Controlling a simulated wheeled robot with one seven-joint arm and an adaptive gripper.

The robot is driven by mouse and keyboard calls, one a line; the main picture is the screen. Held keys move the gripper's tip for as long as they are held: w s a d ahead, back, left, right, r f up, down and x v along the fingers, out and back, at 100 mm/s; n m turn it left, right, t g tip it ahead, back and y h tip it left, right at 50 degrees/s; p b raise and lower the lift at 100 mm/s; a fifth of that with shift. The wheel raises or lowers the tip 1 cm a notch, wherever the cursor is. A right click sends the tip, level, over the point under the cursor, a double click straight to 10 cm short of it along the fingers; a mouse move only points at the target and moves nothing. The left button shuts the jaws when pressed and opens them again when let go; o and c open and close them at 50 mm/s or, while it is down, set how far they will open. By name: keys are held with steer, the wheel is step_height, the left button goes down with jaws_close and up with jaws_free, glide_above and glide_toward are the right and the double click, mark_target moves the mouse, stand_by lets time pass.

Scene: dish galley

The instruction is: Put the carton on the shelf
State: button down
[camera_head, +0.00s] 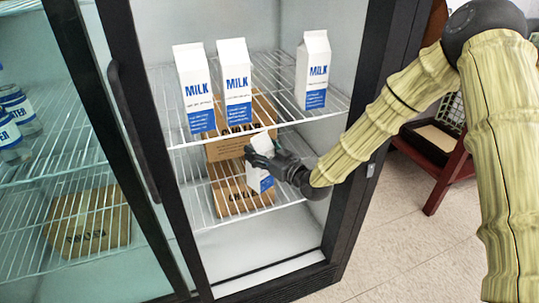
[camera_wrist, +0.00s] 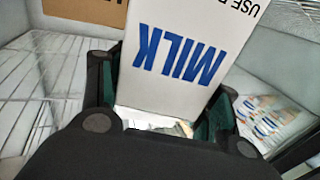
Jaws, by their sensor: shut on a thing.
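A white and blue milk carton (camera_head: 260,178) is in my gripper (camera_head: 262,158), inside the open fridge bay, in front of the cardboard boxes. In the wrist view the carton (camera_wrist: 182,62) fills the middle between the two fingers (camera_wrist: 165,112), with its MILK print upside down. My gripper is shut on it. The upper wire shelf (camera_head: 270,112) is above the held carton, and the lower wire shelf (camera_head: 208,208) is around its height or below. I cannot tell whether the carton touches a shelf.
Three milk cartons stand on the upper shelf: left (camera_head: 195,90), middle (camera_head: 236,85) and right (camera_head: 313,72). A gap lies between the middle and right ones. A cardboard box (camera_head: 228,148) stands behind the held carton. The dark door frame (camera_head: 352,190) edges the bay at right.

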steer(key=shift+x, duration=0.9)
steer(key=shift+w+f, duration=0.1)
steer(key=shift+w, duration=0.05)
steer(key=shift+f, duration=1.75)
steer(key=shift+c, duration=1.8)
jaws_free()
steer(key=shift+f, duration=0.1)
